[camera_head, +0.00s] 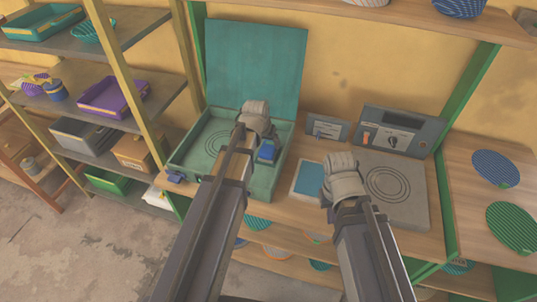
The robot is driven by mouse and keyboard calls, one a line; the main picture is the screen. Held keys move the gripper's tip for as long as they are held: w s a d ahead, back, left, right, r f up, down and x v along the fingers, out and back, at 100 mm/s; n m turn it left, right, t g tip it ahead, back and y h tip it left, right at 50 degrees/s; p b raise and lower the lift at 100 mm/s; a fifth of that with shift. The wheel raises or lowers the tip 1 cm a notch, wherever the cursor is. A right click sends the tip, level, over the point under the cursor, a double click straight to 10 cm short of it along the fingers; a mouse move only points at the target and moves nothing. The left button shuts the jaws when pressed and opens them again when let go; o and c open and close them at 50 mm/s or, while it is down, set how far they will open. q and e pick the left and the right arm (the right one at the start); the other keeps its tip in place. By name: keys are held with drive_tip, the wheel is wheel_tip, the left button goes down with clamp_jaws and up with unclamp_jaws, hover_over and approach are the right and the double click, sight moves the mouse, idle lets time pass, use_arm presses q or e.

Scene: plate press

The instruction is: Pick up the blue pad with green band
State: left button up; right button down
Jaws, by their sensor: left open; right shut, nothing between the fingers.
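A round blue striped pad (496,168) lies on the wooden shelf at the right; a small greenish part seems to show at its lower edge. I cannot clearly tell whether that is a green band. Another blue striped pad (460,6) is cut off at the top of the view. My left gripper (257,117) is open over the teal press box, away from both pads. My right gripper (342,172) is shut and empty at the left side of the grey ringed plate, well left of the blue pad on the right shelf.
A green striped pad (513,226) lies below the blue one on the right shelf. The teal press box (197,158) stands with its lid (255,65) raised. A grey ringed plate (412,200) and a control box (398,130) are right of centre. A green post (446,215) borders the right shelf.

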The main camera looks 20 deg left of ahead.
sight(268, 147)
use_arm(q)
drive_tip(key=shift+f, duration=0.1)
use_arm(e)
drive_tip(key=shift+f, duration=0.1)
use_arm(q)
drive_tip(key=b+x, duration=0.4)
drive_tip(key=x, duration=0.1)
drive_tip(key=shift+w+d+b, duration=0.1)
drive_tip(key=shift+d+b, duration=0.05)
drive_tip(key=shift+b, duration=0.2)
use_arm(e)
wheel_tip(268, 147, down, 5)
drive_tip(key=shift+r, duration=0.2)
drive_tip(key=shift+r, duration=0.1)
use_arm(q)
drive_tip(key=c, duration=1.3)
